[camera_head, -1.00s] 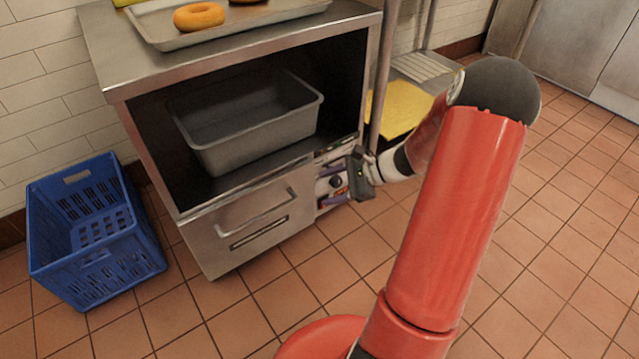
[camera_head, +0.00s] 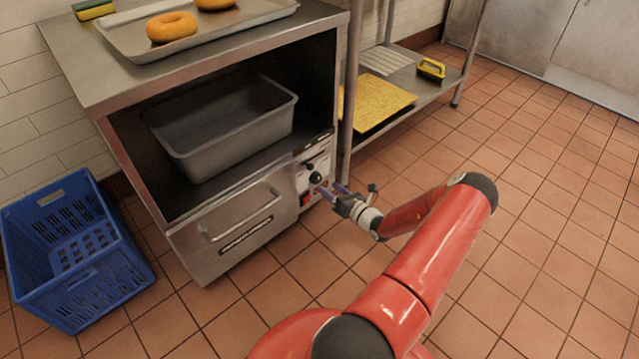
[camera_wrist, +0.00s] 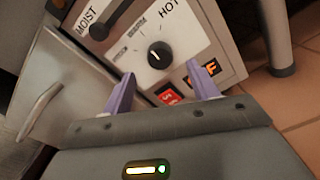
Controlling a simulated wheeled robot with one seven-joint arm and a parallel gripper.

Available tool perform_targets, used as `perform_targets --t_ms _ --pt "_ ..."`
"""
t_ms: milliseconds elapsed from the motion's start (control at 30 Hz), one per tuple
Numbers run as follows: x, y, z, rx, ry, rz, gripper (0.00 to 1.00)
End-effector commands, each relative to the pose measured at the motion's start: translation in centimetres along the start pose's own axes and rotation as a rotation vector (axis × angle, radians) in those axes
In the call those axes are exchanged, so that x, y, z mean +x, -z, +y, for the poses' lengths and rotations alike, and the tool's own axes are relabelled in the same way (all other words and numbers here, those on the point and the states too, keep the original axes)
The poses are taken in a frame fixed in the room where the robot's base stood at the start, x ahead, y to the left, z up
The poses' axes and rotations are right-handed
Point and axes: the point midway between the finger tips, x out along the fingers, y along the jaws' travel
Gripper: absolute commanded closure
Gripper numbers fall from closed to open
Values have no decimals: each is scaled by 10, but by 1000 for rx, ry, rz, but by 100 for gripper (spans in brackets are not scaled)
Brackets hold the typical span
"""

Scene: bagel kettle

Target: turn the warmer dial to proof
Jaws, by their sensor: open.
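The warmer (camera_head: 235,240) is a steel cabinet with a control panel at its lower right. The round black dial (camera_wrist: 159,54) sits on the white panel in the wrist view, with the word HOT above it and smaller labels at its left that I cannot read surely. The dial also shows in the head view (camera_head: 316,179). My gripper (camera_wrist: 164,86) is open, its two purple fingers apart, pointing at the panel. The dial appears between and beyond the fingertips, and the gripper looks empty. In the head view my gripper (camera_head: 322,190) is just in front of the panel's lower right.
A black slider (camera_wrist: 108,20) by the word MOIST and a red switch (camera_wrist: 168,96) are near the dial. The drawer handle (camera_head: 240,215) juts out left of the panel. A blue crate (camera_head: 75,250) stands at left. A shelf leg (camera_head: 350,90) rises at right; floor in front is clear.

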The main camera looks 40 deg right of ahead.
Motion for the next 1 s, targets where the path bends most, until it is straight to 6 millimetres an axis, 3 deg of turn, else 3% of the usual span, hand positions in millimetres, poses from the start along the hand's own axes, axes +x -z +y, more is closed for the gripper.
perform_targets --t_ms 100,300,667,1000 --pt "21 2 0 -1 -2 1 41" --pt "43 1 0 -2 -2 2 41" --pt "49 0 1 -1 -1 2 42" --pt "48 0 0 -2 -2 2 85"
